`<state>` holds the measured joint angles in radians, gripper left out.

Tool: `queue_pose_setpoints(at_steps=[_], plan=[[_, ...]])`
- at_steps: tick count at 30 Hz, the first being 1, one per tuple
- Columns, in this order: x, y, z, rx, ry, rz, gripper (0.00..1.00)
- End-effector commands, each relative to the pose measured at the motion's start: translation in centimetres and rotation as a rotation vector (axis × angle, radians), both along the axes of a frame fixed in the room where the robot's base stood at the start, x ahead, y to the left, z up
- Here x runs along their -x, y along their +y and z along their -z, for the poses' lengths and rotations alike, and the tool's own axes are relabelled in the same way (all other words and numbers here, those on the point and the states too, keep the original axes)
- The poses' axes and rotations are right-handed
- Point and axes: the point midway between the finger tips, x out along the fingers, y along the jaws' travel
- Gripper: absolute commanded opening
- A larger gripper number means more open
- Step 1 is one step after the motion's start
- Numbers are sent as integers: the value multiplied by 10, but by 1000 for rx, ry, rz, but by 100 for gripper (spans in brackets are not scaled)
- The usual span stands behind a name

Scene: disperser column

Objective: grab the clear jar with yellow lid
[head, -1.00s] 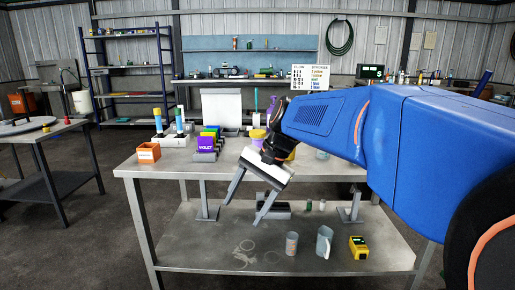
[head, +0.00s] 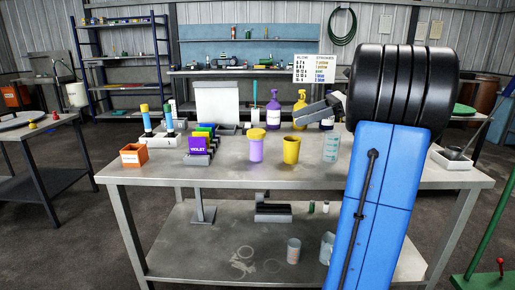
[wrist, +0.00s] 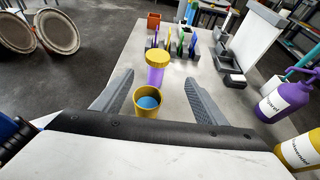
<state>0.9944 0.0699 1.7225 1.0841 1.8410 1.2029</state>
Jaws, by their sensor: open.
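The jar with a yellow lid (head: 257,147) stands upright on the workbench, its clear body showing purple contents. In the wrist view the jar (wrist: 156,72) is ahead, between the lines of the two fingers but beyond them. A yellow cup (head: 291,150) stands just right of the jar. In the wrist view this cup (wrist: 148,104), with blue inside, sits nearer, between my fingers and in front of the jar. My gripper (wrist: 158,82) is open and empty.
Purple (head: 273,110) and yellow (head: 299,108) spray bottles stand behind. A clear beaker (head: 331,147) is to the right. The front strip is clear.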

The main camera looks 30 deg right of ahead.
Motion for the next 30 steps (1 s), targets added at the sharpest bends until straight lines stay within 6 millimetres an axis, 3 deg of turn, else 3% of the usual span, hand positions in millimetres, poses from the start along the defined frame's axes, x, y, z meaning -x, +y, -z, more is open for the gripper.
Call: queue_pose_setpoints(at_steps=[18, 30], plan=[[-52, 80, 39, 0, 1, -4, 66], [-63, 99, 49, 2, 0, -3, 66]])
